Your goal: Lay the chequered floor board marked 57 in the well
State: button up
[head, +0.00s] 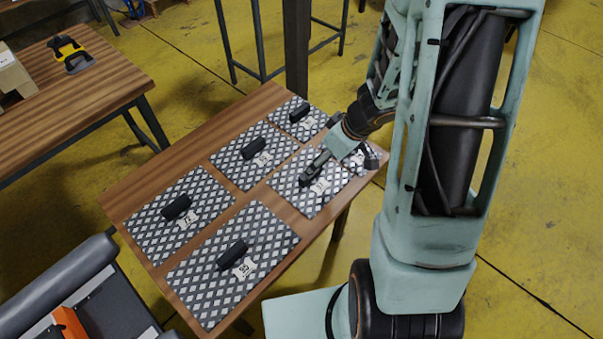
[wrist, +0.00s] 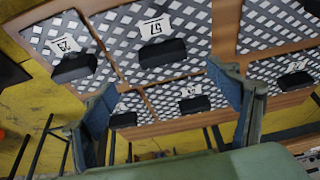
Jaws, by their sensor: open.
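The chequered board marked 57 (wrist: 190,25) lies flat on the wooden table, with its black handle (wrist: 162,53) beside the white label. In the head view this board (head: 289,182) is the middle one of the right column, partly covered by my gripper. My gripper (head: 338,169) is over the board's far part; in the wrist view its open fingers (wrist: 165,85) stand apart with nothing between them, and the handle is ahead of the gap. A grey inflatable boat (head: 55,285) is at the lower left; its dark inside is partly cut off by the frame.
Several similar boards lie around it on the table (head: 143,192), including one at the near end (head: 200,297) and one at the left (head: 150,228). An orange object (head: 68,322) is in the boat. Another bench (head: 110,80) holds a yellow-black tool (head: 70,52).

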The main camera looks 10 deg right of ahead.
aim_at(310, 197)
jog(key=b+x, duration=0.3)
jog(key=x, duration=0.1)
jog(key=shift+f, duration=0.45)
jog(key=shift+a+b+x, duration=0.15)
jog(key=shift+b+x, duration=0.95)
jog(key=shift+x, duration=0.35)
jog(key=shift+a+b+x, duration=0.15)
jog(key=shift+b+x, duration=0.9)
jog(key=shift+x, duration=0.4)
jog(key=shift+w+r, duration=0.1)
jog(key=shift+r, duration=0.05)
jog(key=c, duration=1.7)
jog(key=shift+r, duration=0.15)
